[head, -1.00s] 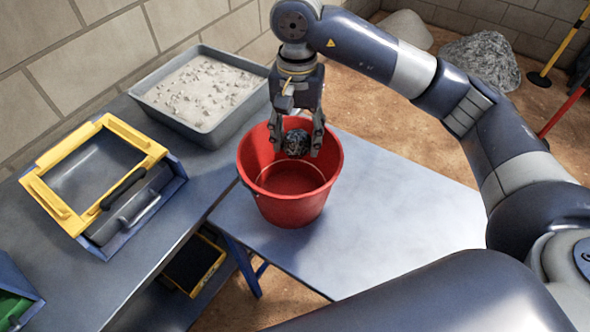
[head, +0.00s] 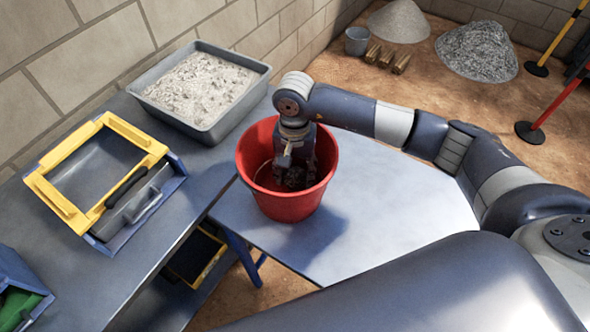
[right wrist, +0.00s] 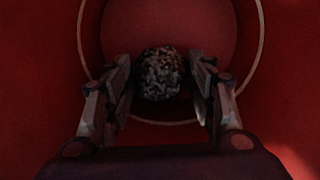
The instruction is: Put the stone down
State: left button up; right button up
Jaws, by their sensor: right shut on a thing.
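The dark speckled stone (right wrist: 161,74) is between the fingers of my right gripper (right wrist: 162,85) in the right wrist view. The gripper is shut on it. In the head view my right gripper (head: 293,175) reaches down inside the red bucket (head: 290,208), and the stone (head: 294,178) shows dimly low in the bucket. The bucket's round floor shows behind the stone in the wrist view. I cannot tell whether the stone touches the floor. My left gripper is not in view.
The bucket stands on a blue-grey table (head: 400,215). A grey tray of pale gravel (head: 178,125) and a yellow-framed box (head: 60,212) are on the bench at left. The table is clear right of the bucket, below my right arm.

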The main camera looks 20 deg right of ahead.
aim_at(294, 169)
jog(key=o, duration=1.1)
jog(key=shift+f, duration=0.1)
jog(key=shift+o, duration=0.4)
jog(key=shift+r, duration=0.4)
notch_tip(294, 169, up, 12)
jog(key=b, duration=0.2)
jog(key=shift+w+f+b, duration=0.25)
jog(key=shift+w+b, duration=0.05)
jog(key=shift+b, duration=0.1)
